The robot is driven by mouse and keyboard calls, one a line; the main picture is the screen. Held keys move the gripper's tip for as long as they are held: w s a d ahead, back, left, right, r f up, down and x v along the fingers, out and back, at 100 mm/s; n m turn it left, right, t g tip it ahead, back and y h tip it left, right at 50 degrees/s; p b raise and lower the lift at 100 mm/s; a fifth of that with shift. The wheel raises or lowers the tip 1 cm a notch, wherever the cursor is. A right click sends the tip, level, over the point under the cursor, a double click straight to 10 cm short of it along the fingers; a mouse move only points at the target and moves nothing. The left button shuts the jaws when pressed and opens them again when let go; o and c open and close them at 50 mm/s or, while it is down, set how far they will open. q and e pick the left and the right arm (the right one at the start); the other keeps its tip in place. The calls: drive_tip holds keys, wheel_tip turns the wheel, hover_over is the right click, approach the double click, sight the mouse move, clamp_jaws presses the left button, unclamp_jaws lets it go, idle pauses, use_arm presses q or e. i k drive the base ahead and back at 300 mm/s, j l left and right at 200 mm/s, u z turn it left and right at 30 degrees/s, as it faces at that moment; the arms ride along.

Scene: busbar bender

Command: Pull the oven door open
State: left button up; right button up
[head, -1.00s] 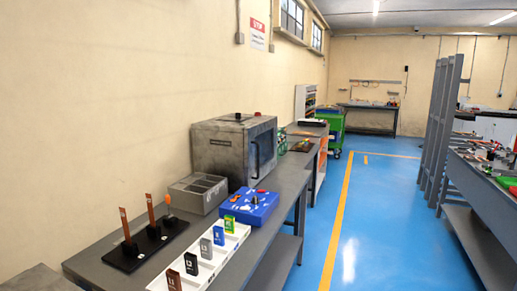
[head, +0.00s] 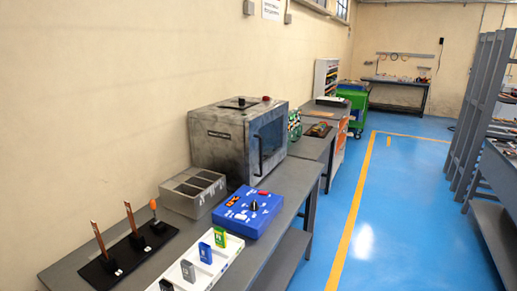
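The oven (head: 237,140) is a worn grey metal box on the grey workbench along the left wall. Its dark glass door (head: 271,138) is on the right side, facing the aisle, and looks closed. A dark vertical handle (head: 257,154) shows at the door's near edge. A red button sits on top of the oven. Neither of my grippers shows in the head view.
The blue floor (head: 385,230) of the aisle is clear. Grey racks (head: 482,110) stand at right.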

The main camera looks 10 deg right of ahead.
sight(254, 172)
drive_tip(key=i+l+u, duration=0.15)
drive_tip(key=i+l, duration=0.25)
drive_tip(key=i+l+u, duration=0.1)
drive_tip(key=i+l, duration=0.3)
drive_tip(key=l, duration=0.2)
